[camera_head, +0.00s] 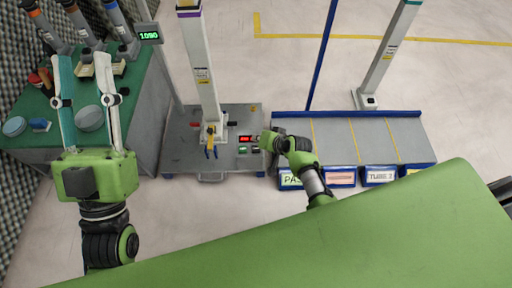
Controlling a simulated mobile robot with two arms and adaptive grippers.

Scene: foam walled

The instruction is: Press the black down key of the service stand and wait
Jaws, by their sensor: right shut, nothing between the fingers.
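The service stand (180,150) is a grey wheeled platform with a white post. A small panel on it has a red lit display (246,139), with a green key (242,150) and a dark key (256,150) below it. My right gripper (264,139) is shut and empty, reaching in from the right at the panel's right edge. Its tip is close to the dark key; I cannot tell whether they touch. My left gripper (84,62) is open and empty, raised in front of the green-topped bench at the left.
Right of the stand is a grey sloped table (355,135) with blue edges and labelled bins (340,177). A blue pole (322,55) rises behind.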

